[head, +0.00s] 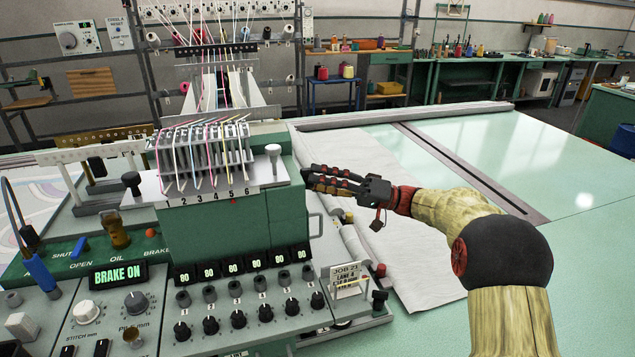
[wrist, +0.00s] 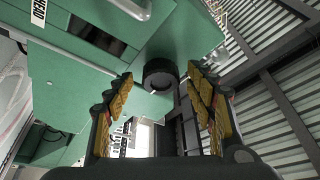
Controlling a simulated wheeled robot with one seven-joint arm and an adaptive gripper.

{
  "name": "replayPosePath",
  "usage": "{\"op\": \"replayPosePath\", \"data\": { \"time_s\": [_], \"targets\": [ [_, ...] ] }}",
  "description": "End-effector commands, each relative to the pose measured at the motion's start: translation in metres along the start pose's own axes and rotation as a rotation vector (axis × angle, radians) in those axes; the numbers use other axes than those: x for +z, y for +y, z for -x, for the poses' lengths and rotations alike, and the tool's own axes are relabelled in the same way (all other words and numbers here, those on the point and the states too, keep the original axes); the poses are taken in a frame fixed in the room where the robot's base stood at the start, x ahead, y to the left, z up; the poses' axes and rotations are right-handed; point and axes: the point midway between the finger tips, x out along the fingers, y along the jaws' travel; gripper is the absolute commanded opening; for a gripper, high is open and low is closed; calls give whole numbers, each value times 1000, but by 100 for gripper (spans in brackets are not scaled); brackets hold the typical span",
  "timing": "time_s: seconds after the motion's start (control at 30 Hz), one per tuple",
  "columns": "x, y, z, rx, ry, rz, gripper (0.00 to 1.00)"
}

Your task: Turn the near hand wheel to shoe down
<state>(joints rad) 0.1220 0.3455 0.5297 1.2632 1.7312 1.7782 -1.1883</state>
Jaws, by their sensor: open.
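A black round knob (wrist: 160,75), which looks like the near hand wheel, sticks out from the green machine head (wrist: 85,75) in the wrist view. My gripper (wrist: 160,82) is open, with a yellow-padded finger on each side of the knob. I cannot tell whether either finger touches it. In the head view my gripper (head: 308,176) points left at the right side of the green head (head: 235,228), and the wheel cannot be made out there. The shoe's position cannot be made out.
A lit display (head: 118,275) reads "BRAKE ON". Several black knobs stand along the front panel, with a "JOB 21" card (head: 346,278) to their right. White cloth (head: 385,190) lies on the table beyond my gripper. The pale green tabletop (head: 540,160) at right is clear.

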Motion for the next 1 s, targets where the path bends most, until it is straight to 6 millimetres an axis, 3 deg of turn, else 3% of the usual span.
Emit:
{"op": "replayPosePath", "data": {
  "time_s": [0.17, 0.6, 0.8, 1.0],
  "targets": [
    [-1, 0, 20, 1, 3, 0, 55],
    [0, 1, 102, 1, 2, -1, 55],
    [0, 1, 118, 1, 0, -1, 55],
    [0, 1, 119, 0, -1, -1, 55]
  ]
}}
